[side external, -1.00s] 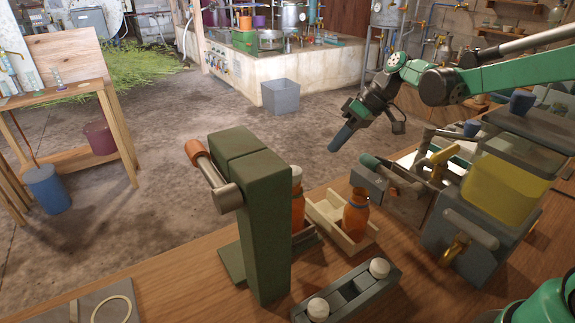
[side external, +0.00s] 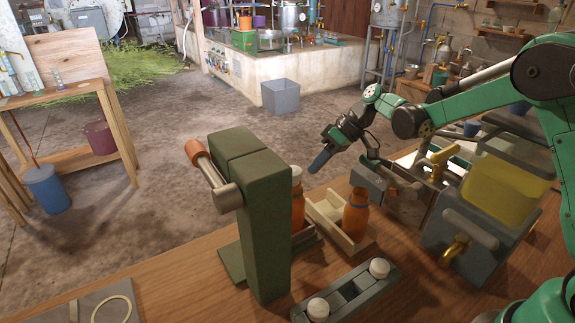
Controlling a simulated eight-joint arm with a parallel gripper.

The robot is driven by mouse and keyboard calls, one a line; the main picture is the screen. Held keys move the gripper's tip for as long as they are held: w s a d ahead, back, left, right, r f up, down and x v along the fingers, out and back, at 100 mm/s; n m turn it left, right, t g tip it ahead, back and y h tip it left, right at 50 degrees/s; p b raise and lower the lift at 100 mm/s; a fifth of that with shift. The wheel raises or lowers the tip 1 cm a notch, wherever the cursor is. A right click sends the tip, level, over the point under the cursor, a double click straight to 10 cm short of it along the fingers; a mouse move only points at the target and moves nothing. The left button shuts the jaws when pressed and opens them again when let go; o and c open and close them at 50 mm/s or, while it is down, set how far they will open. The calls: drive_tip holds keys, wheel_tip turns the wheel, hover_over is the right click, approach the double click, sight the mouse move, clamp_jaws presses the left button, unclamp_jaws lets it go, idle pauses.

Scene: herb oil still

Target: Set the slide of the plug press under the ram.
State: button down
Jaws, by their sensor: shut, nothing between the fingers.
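The plug press (side external: 262,215) is a dark green upright with an orange-handled lever (side external: 205,165) on its left side. A pale wooden slide (side external: 352,244) shows to the right of the upright, its left part hidden behind it. Another orange bottle (side external: 298,212) with a white top is partly hidden behind the upright. The ram is hidden from this side.
A grey rack (side external: 349,292) with two white plugs lies in front of the slide. A grey unit with a yellow tank (side external: 497,187) and brass tap (side external: 453,250) stands at the right. Grey metal parts (side external: 405,190) stand behind the right bottle.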

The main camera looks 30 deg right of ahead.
drive_tip(key=x, duration=0.4)
drive_tip(key=a, duration=0.3)
drive_tip(key=shift+s+a+f, duration=0.1)
drive_tip(key=shift+s+a, duration=0.05)
drive_tip(key=shift+s, duration=0.25)
drive_tip(key=shift+s+a, duration=0.1)
drive_tip(key=shift+a, duration=0.3)
drive_tip(key=a, duration=0.9)
drive_tip(key=shift+a, duration=0.35)
drive_tip(key=d, duration=0.2)
drive_tip(key=w+d, duration=0.1)
drive_tip(key=d, duration=0.1)
drive_tip(key=shift+w+d, duration=0.1)
drive_tip(key=shift+d, duration=0.2)
drive_tip(key=v, duration=0.9)
drive_tip(key=shift+r, duration=0.4)
